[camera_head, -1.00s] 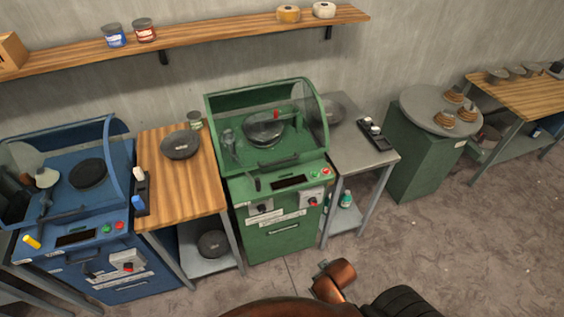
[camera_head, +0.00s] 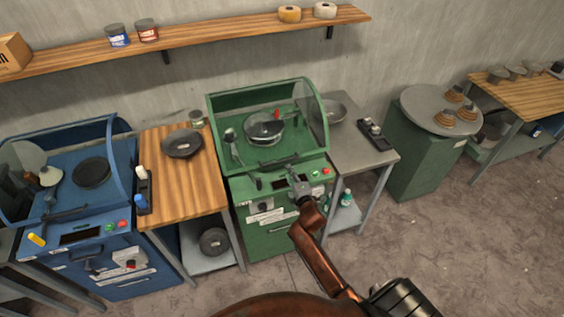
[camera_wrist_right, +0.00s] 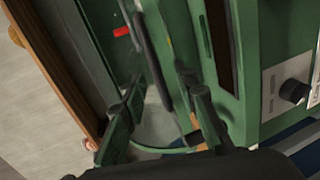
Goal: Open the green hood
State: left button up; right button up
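The green hood (camera_head: 258,88), a green-framed clear cover, sits on the green machine (camera_head: 275,235) in the middle of the head view. It appears lowered over a dark bowl (camera_head: 264,127), though its exact position is hard to tell. My right gripper (camera_head: 298,178) is at the machine's front, just below the hood's front edge and over the control panel. In the right wrist view, its two fingers (camera_wrist_right: 160,92) are apart, with a dark bar (camera_wrist_right: 148,50) running between them. Whether they touch the bar is unclear. My left gripper is not in view.
A blue machine (camera_head: 125,262) and a wooden table (camera_head: 185,205) with a dark bowl stand to the left. A grey table (camera_head: 358,155) adjoins on the right, beside a green cabinet (camera_head: 405,160) with a round top. The floor at the right is clear.

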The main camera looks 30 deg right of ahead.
aim_at(282, 161)
jog(key=shift+n, duration=0.4)
jog(key=x, duration=0.5)
jog(key=r+x, duration=0.1)
jog(key=x, duration=0.2)
jog(key=shift+w+a+f, duration=0.1)
jog(key=shift+w+a, duration=0.1)
jog(key=shift+w, duration=0.2)
jog(key=shift+c, duration=0.3)
grip_shut()
